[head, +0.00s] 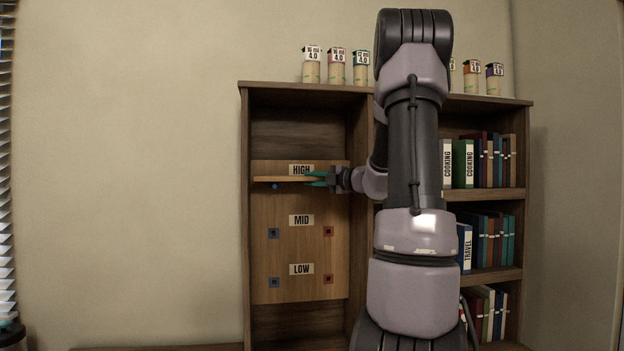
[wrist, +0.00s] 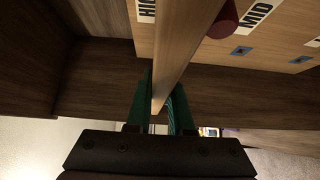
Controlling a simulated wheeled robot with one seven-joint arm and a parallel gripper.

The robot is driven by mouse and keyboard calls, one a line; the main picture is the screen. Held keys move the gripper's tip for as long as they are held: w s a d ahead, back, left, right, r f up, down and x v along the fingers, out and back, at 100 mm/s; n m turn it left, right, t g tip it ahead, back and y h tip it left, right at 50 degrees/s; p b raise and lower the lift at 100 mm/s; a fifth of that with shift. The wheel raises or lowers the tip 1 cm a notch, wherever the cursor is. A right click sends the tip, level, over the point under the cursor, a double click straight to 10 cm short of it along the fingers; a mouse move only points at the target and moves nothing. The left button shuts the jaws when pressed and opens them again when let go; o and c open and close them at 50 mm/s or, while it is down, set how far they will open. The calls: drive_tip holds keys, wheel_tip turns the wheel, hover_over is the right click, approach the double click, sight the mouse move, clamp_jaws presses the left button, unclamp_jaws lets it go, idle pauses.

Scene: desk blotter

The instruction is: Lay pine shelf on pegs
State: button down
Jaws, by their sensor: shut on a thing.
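The pine shelf (head: 278,180) is a thin pale board at the HIGH label in the left bay of the bookcase. My gripper (head: 312,179), with teal fingers, is shut on the shelf's right part. In the wrist view the shelf (wrist: 182,45) runs up and away between the fingers (wrist: 160,100). A blue fitting (head: 275,187) shows just below the shelf's left part. In the wrist view a red round peg (wrist: 224,20) sticks out beside the shelf. Whether the shelf touches any peg cannot be told; my gripper covers the area at the right of HIGH.
The peg panel (head: 301,255) has blue fittings (head: 274,233) at left and red ones (head: 328,231) at right by MID and LOW. The bookcase's middle upright (head: 360,240) stands close to my arm. Books (head: 463,163) fill the right bay; several cans (head: 336,70) stand on top.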

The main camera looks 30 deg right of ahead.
drive_tip(key=shift+f, duration=0.15)
drive_tip(key=c, duration=0.7)
unclamp_jaws()
drive_tip(key=v, duration=1.1)
drive_tip(key=s+a+f+n+g, duration=0.1)
drive_tip(key=s+a+n+g, duration=0.2)
drive_tip(key=a+n, duration=0.35)
drive_tip(key=s+a+f+n+g+y, duration=0.1)
drive_tip(key=s+a+f+n+g, duration=0.15)
drive_tip(key=a+n, duration=0.4)
drive_tip(key=s+a+f+n+g, duration=0.1)
drive_tip(key=s+a+n+g, duration=0.15)
drive_tip(key=a+n, duration=0.35)
drive_tip(key=s+a+n+h, duration=0.1)
drive_tip(key=s+n, duration=0.3)
drive_tip(key=n, duration=0.4)
drive_tip(key=s+a+f+n+h, duration=0.1)
drive_tip(key=s+n+h, duration=0.2)
drive_tip(key=n, duration=0.6)
drive_tip(key=s+a+f+n+g+h, duration=0.1)
drive_tip(key=s+n+h, duration=0.1)
drive_tip(key=s+n, duration=0.4)
drive_tip(key=shift+a+f+n+h, duration=0.1)
drive_tip(key=shift+a+n+h, duration=0.05)
drive_tip(key=shift+n, duration=0.55)
drive_tip(key=shift+a+n+h, duration=0.15)
drive_tip(key=shift+n, duration=0.55)
